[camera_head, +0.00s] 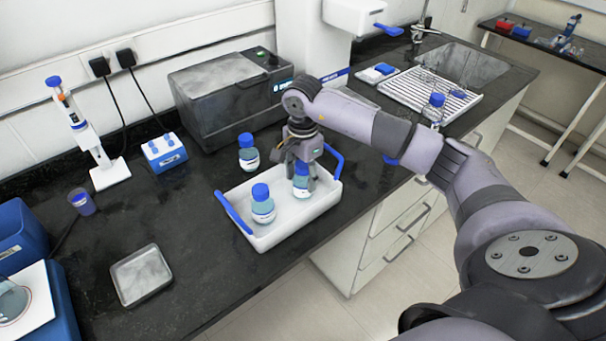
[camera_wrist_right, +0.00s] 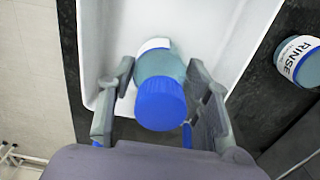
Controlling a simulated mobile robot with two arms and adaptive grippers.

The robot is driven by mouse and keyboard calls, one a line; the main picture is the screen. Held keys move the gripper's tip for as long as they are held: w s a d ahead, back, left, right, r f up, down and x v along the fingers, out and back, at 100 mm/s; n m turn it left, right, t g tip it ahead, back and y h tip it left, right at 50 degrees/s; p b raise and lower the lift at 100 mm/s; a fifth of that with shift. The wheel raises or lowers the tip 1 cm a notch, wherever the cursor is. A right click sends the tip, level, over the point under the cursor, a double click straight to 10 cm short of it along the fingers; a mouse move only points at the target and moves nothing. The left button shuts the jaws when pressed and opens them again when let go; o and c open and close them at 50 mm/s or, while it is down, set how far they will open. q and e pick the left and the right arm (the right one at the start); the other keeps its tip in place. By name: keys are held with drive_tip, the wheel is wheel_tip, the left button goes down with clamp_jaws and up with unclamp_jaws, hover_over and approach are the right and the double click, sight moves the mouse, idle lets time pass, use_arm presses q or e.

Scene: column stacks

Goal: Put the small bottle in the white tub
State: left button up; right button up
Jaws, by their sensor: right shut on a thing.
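The white tub (camera_head: 268,237) with blue handles stands on the black bench; its white inside also shows in the right wrist view (camera_wrist_right: 232,25). My right gripper (camera_head: 301,178) reaches down into the tub's right part and is shut on a small blue-capped bottle (camera_head: 301,189). In the right wrist view this bottle (camera_wrist_right: 160,100) sits between the two fingers, cap towards the camera. I cannot tell whether its base touches the tub floor. Another blue-capped bottle (camera_head: 263,208) stands in the tub's left part. My left gripper is not in view.
A bottle (camera_head: 248,158) stands behind the tub, labelled RINSE in the right wrist view (camera_wrist_right: 300,58). A grey box-shaped device (camera_head: 225,95) is behind it. A grey square dish (camera_head: 141,275) lies at the left front. The bench's front edge is close to the tub.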

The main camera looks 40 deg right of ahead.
drive_tip(key=o, duration=1.3)
drive_tip(key=shift+f, duration=0.1)
drive_tip(key=shift+r, duration=0.35)
wheel_tip(320, 180, up, 11)
drive_tip(key=shift+f+b, duration=0.2)
drive_tip(key=shift+b, duration=1.05)
drive_tip(key=shift+r, duration=0.55)
